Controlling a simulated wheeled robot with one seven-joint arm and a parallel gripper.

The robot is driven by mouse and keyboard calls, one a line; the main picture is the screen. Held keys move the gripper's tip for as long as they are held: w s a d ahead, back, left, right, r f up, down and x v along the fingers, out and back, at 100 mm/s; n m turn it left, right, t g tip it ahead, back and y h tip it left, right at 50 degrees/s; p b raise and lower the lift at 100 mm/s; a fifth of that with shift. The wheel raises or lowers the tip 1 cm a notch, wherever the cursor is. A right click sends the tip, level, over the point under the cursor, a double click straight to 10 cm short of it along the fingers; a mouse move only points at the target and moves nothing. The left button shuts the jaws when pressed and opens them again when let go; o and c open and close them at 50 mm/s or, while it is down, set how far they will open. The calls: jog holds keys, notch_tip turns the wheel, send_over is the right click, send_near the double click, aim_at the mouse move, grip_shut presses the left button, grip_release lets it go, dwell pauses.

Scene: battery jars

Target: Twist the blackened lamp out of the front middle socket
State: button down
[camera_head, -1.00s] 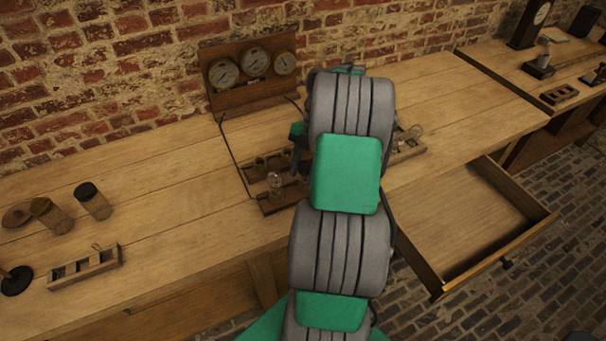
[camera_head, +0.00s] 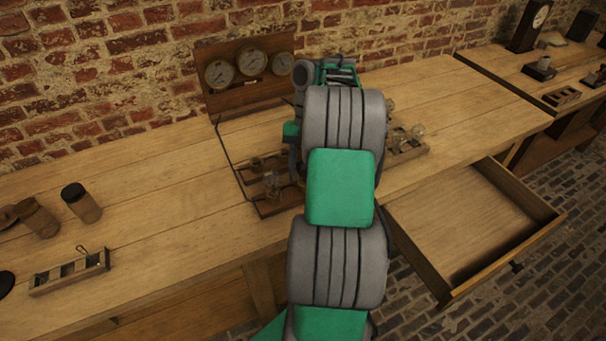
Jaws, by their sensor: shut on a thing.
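The socket board (camera_head: 276,207) lies on the bench, largely behind my arm. A clear lamp (camera_head: 271,184) stands at its front left. The front middle socket and the blackened lamp are hidden behind my arm and hand. My gripper (camera_head: 296,172) shows only as a dark sliver at the left edge of the arm, pointing down over the front middle of the board. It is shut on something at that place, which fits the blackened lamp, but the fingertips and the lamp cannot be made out.
A rack (camera_head: 408,150) with clear lamps stands right of my arm. A gauge panel (camera_head: 247,78) stands behind, with a cable to the board. An open, empty drawer (camera_head: 463,225) juts out at right. Jars (camera_head: 82,204) and a small wooden rack (camera_head: 68,272) stand at left.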

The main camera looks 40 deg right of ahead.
jog(key=shift+f+n+g+h+b, duration=0.15)
jog(key=shift+n+g+h+b, duration=0.15)
jog(key=shift+n+b, duration=0.75)
jog(key=shift+s+d+n+g+h+b, duration=0.15)
jog(key=shift+n+g+h+b, duration=0.2)
jog(key=shift+n+b, duration=0.75)
jog(key=shift+n, duration=0.45)
jog(key=shift+r, duration=0.2)
jog(key=shift+r+p, duration=1.2)
jog(key=shift+p, duration=0.25)
